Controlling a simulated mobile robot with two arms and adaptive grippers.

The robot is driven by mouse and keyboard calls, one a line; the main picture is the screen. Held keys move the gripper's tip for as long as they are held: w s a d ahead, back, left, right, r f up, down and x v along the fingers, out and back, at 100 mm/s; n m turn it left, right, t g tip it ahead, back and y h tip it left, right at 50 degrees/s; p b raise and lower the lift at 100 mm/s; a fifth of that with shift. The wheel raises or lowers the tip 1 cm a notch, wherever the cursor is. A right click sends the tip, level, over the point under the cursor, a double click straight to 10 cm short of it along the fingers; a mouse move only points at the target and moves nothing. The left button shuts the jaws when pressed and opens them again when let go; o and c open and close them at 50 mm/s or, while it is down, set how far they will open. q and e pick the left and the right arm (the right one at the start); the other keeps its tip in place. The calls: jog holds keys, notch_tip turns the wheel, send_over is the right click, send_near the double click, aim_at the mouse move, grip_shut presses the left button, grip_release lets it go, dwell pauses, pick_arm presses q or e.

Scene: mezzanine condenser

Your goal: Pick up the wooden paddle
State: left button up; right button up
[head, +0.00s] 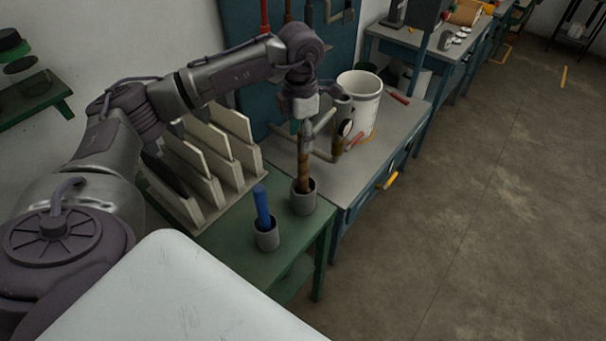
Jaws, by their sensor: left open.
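A brown wooden shaft, which looks like the wooden paddle (304,168), stands upright in a grey cup (303,203) on the green table (240,245). Its lower end is hidden in the cup. My left gripper (305,128) points down from above, at the top of the shaft. It is open, with its fingers close to the shaft's upper end. I cannot tell whether they touch it. My right gripper is not in view.
A blue-handled tool (262,205) stands in a second grey cup (267,236), nearer and to the left. A slotted rack (205,160) of pale boards is behind. A white bucket (360,100) stands on the adjoining grey-topped bench (365,175). The floor to the right is clear.

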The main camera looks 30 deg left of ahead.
aim_at(303, 173)
pick_arm(q)
jog(key=f+p, duration=0.1)
jog(key=f, duration=0.1)
jog(key=f+p, duration=0.1)
jog(key=f, duration=0.1)
jog(key=shift+w+d+f, duration=0.2)
jog(key=shift+f, duration=0.1)
jog(key=c, duration=0.8)
jog(key=shift+c, duration=1.1)
grip_shut()
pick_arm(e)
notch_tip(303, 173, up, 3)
